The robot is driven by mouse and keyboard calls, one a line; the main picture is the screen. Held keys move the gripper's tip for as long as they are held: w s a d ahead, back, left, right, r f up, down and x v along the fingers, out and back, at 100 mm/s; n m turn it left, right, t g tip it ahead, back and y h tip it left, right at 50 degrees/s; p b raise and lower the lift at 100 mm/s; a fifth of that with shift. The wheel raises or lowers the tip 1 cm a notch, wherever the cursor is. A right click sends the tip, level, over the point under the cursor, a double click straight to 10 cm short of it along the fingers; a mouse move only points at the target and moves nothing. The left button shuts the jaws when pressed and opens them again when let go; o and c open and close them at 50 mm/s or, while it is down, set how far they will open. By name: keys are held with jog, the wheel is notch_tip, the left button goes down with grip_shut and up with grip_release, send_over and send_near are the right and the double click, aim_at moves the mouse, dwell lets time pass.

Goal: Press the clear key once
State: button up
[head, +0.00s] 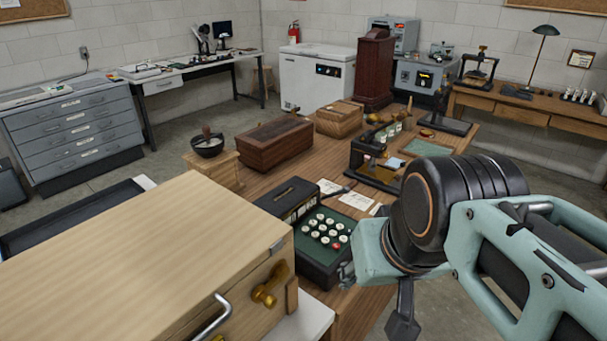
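An adding machine (318,239) with a dark body and green key panel stands on the wooden table, left of my arm. It has several round white keys and one red key (337,246) at the lower right of the key block. The key markings are too small to read, so I cannot tell which is the clear key. My gripper (347,274) shows only in part at the machine's right front side, largely hidden by my wrist. I cannot tell whether its fingers are open or touch the machine.
A large wooden box (150,255) with a brass latch stands close at the left front. Papers (350,198) and a brass-and-black instrument (378,165) lie behind the machine.

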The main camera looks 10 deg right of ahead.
grip_shut()
dwell(1.3)
